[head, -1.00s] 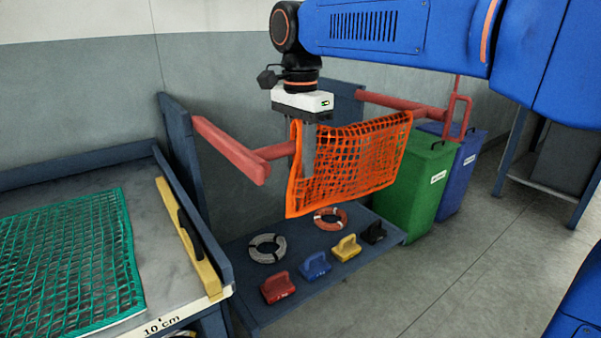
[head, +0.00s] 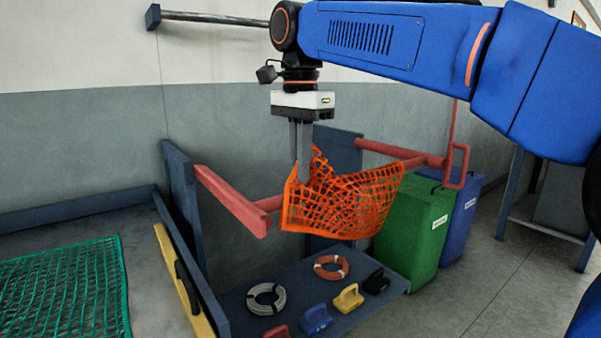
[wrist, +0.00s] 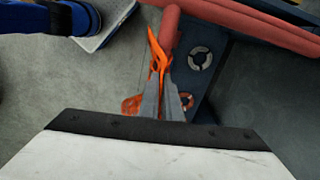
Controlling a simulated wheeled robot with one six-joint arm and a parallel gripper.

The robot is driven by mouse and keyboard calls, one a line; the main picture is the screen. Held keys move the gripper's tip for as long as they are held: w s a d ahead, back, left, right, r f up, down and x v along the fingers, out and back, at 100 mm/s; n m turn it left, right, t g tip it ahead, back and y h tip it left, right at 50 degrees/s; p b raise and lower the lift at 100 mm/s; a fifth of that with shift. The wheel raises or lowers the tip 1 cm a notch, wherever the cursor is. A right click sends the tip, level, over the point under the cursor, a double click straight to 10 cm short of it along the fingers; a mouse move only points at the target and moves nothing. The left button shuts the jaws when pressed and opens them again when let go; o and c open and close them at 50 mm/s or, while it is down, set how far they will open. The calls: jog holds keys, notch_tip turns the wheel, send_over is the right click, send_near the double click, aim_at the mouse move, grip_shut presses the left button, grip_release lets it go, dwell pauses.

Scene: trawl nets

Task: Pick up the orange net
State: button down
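The orange net (head: 345,208) hangs in front of the rack, with its upper left part bunched up to a peak at my gripper (head: 304,178). My gripper points down, its fingers close together with orange mesh between and beside them. In the wrist view, a narrow orange fold of the net (wrist: 157,55) shows at the fingertips (wrist: 165,85). The net's lower edge hangs clear above the low shelf. Whether its right side still touches the red rail cannot be told.
Red rails (head: 232,203) stick out from the blue rack on both sides of the net. The low shelf (head: 240,322) below holds rope coils (head: 331,267) and coloured blocks (head: 348,298).

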notch_tip(320, 180, up, 8)
